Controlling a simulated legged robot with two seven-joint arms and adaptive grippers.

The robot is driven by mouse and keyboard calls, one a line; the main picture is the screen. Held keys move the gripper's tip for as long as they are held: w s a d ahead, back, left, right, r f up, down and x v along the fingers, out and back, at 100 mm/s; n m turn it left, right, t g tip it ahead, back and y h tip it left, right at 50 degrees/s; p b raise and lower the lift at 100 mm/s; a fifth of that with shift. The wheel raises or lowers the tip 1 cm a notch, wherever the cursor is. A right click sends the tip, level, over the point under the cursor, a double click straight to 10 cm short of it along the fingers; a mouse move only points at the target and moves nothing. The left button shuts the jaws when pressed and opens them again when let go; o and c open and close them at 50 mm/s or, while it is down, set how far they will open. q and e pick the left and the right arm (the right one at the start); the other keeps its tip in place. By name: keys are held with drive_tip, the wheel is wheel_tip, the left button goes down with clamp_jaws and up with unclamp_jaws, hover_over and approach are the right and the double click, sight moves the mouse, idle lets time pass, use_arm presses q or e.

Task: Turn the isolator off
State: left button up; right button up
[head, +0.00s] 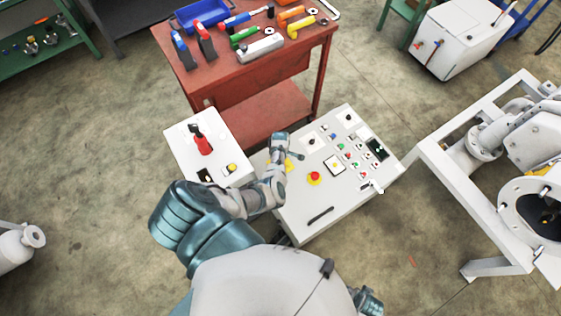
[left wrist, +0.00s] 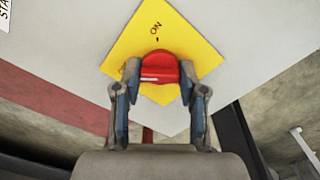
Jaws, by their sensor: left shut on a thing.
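The isolator is a red rotary knob (left wrist: 160,66) on a yellow diamond plate (left wrist: 185,35) marked "ON" at its top, in the left wrist view. A short white line on the knob lies roughly level, left of its middle. My left gripper (left wrist: 160,92) is shut on the knob, one finger on each side. In the head view my left gripper (head: 281,150) is over the left edge of the grey control panel (head: 290,222). Only bits of the yellow plate (head: 289,166) show there, and the knob is hidden. My right gripper is not in view.
The panel also carries a red emergency button (head: 315,176), a black handle (head: 320,216) and several small buttons. A red tool bench (head: 240,95) is behind; white-framed machinery (head: 480,150) is right.

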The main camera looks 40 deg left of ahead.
use_arm(q)
drive_tip(key=shift+w+d+n, duration=0.1)
drive_tip(key=shift+d+n, duration=0.1)
drive_tip(key=shift+n, duration=0.4)
drive_tip(key=o, duration=1.1)
drive_tip(key=shift+o, duration=0.2)
drive_tip(key=shift+a, duration=0.1)
drive_tip(key=shift+r, duration=0.15)
wheel_tip(320, 180, up, 12)
drive_tip(key=shift+f, duration=0.2)
